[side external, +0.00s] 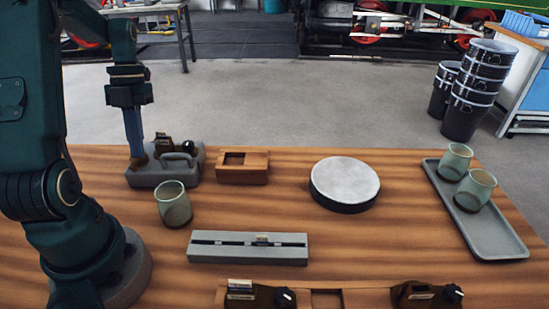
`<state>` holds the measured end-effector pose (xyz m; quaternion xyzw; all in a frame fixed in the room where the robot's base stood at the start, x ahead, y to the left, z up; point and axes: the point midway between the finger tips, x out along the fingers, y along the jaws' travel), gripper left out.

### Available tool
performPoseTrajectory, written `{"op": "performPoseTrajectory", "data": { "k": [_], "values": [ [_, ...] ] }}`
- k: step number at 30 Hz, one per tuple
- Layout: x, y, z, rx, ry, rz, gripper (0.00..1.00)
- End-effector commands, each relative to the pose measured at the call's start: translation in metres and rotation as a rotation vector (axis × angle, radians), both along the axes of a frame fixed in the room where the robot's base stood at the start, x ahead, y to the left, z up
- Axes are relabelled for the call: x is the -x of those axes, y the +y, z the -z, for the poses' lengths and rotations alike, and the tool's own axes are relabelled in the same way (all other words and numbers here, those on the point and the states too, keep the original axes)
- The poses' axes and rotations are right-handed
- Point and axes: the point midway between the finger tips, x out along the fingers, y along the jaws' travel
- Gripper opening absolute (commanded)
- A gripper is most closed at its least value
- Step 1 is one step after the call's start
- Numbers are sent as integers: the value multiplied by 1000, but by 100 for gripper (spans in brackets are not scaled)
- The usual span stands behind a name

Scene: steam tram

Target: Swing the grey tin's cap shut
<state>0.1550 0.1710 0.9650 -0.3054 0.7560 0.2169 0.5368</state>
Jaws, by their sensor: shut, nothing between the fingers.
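A grey box, which looks like the grey tin (150,179), sits at the table's back left. A raised grey loop or handle-like part shows on its top. I cannot tell which part is the cap or how far open it stands. My gripper (138,161) points straight down with its fingers shut and empty. Its tips are at the left end of the tin, over or against it; contact is not clear. A small dark brown piece (163,145) with a black knob shows at the tin's back, partly hidden.
A green cup (173,205) stands just in front of the tin, and a wooden box (243,168) right of it. A grey slider block (248,249), a round white-topped disc (345,181) and a grey tray (487,238) with two cups lie further off. Brown knobbed units (427,294) line the front.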

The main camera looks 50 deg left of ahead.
Motion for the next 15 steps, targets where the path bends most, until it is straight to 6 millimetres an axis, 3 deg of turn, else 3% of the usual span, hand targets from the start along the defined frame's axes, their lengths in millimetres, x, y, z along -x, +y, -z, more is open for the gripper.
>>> {"op": "performPoseTrajectory", "data": {
  "k": [8, 15],
  "values": [
    [12, -1, 0, 0, 1, -1, 0],
    [8, 2, -11, -3, -2, 0, 0]
  ]
}}
